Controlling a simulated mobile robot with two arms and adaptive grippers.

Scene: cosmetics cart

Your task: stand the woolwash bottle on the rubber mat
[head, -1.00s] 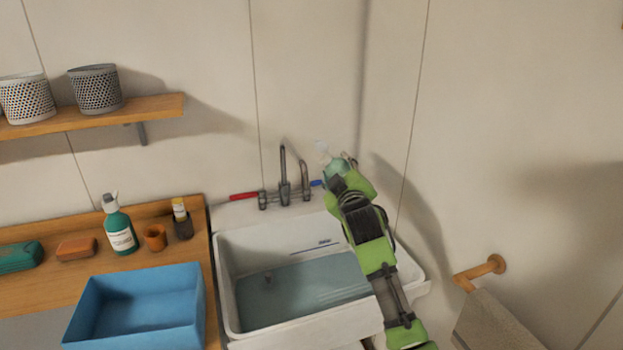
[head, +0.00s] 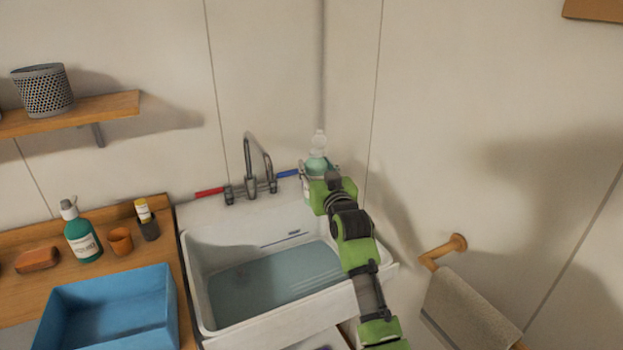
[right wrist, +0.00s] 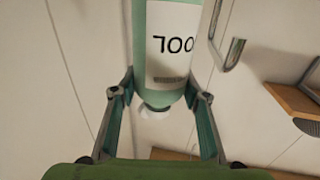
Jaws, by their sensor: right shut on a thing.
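The woolwash bottle (head: 317,164) is pale mint green with a clear top, at the back right corner of the sink in the head view. It looks upright; whether its base touches the ledge is hidden. In the right wrist view the bottle (right wrist: 165,88) appears upside down, with part of its white label readable. My right gripper (head: 319,176) is shut on the bottle, its fingers on either side; they also show in the right wrist view (right wrist: 163,125). I cannot make out the rubber mat for certain. My left gripper is not in view.
The white sink (head: 205,318) holds water, with a tap (head: 250,170) behind it. A towel (head: 465,315) hangs right.

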